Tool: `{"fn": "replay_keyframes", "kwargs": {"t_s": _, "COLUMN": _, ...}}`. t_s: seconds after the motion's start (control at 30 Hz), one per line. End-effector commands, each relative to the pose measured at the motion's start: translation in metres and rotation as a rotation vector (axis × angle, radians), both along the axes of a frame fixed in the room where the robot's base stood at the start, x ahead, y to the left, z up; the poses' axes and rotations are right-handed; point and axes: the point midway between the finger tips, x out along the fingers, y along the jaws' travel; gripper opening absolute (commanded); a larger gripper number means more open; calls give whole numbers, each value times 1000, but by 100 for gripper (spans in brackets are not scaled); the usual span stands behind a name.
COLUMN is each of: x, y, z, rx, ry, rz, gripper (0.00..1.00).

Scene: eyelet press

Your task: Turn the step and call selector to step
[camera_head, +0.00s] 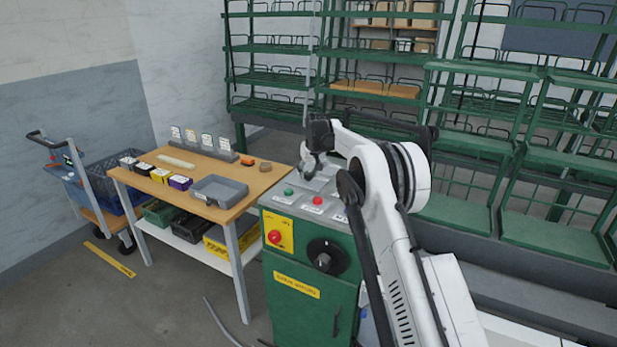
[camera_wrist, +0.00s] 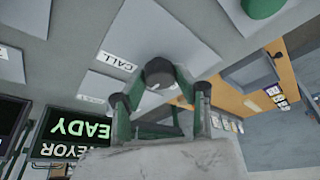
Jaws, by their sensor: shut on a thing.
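The step and call selector is a small dark round knob (camera_wrist: 159,72) on a light grey plate in the wrist view. A white label reading CALL (camera_wrist: 117,61) lies just left of it; I cannot make out a STEP label. A small pale mark shows on the knob's near edge, but its exact setting is unclear. My gripper (camera_wrist: 160,84) is shut on the knob, one finger on each side. In the head view my gripper (camera_head: 313,166) is over the back of the green cabinet's sloped panel (camera_head: 304,206), and the knob is hidden there.
A lit display (camera_wrist: 75,133) reads READY upside down in the wrist view. A wooden table (camera_head: 250,187) stands left; green racks stand behind.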

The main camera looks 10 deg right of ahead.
Motion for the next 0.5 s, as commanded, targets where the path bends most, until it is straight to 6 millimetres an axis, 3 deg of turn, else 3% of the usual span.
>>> {"fn": "replay_keyframes", "kwargs": {"t_s": 0.5, "x": 1, "y": -2, "z": 0, "rx": 1, "ry": 0, "rz": 420, "gripper": 4}}
